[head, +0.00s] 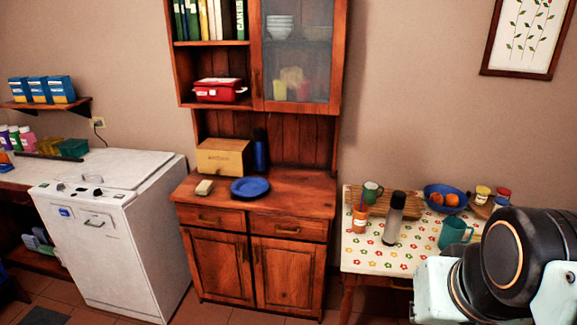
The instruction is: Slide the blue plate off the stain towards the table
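The table (365,253) with a flowered cloth stands to the right of the cabinet, across a small gap. My arm fills the lower right corner, in front of the table's right part. The gripper itself is out of view.
The counter right of the plate is clear. The table holds a grey flask (394,218), cups and a blue fruit bowl (446,199).

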